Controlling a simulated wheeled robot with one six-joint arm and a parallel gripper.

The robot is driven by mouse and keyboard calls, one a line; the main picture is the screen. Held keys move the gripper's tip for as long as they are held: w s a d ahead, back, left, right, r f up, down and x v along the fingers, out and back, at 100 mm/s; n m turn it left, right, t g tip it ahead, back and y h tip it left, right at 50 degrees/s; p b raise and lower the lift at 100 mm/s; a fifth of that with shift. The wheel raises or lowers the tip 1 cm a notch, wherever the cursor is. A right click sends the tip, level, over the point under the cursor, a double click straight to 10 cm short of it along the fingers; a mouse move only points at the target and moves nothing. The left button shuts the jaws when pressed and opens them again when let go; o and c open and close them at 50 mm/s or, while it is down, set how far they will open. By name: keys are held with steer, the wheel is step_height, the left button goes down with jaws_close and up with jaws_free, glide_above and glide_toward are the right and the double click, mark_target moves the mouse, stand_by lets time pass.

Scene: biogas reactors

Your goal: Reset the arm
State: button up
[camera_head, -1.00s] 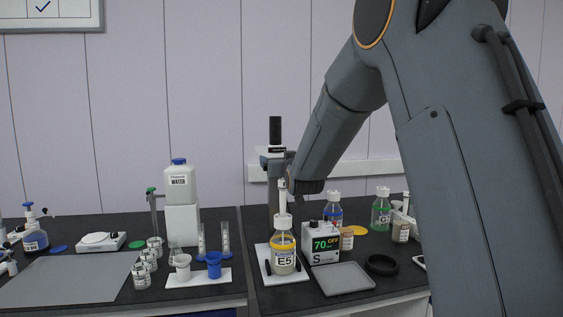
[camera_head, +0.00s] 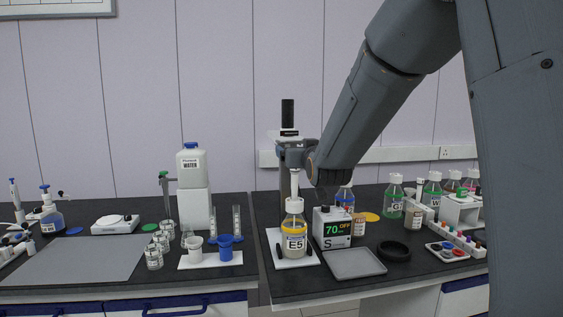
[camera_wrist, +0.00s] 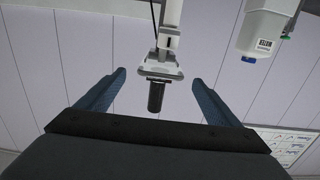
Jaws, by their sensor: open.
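My gripper (camera_wrist: 160,85) shows in the wrist view with its two blue fingers spread wide and nothing held between them. Beyond the fingers is a stand with a black cylinder top (camera_wrist: 156,96), seen upside down. In the head view my arm (camera_head: 365,110) reaches down from the upper right to the back of the bench, ending near the stand's black top (camera_head: 288,113). The fingers are hard to make out there. The bottle E5 (camera_head: 294,243), with a yellow band and a white neck piece, stands upright on a white plate in front of the stand.
A display box reading 70 OFF (camera_head: 332,228), a grey tray (camera_head: 354,263) and a black ring (camera_head: 394,251) are right of the bottle. A white water container (camera_head: 192,165) stands left, with cups and jars before it. Several capped bottles line the right. Free wall space lies above.

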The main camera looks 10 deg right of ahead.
steer(key=s+f+g, duration=1.2)
steer(key=s+f, duration=1.2)
steer(key=f, duration=0.3)
steer(key=s+f+g, duration=0.4)
steer(key=s+g, duration=0.1)
steer(key=s, duration=1)
steer(key=shift+s+a+f, duration=0.2)
steer(key=shift+a, duration=0.1)
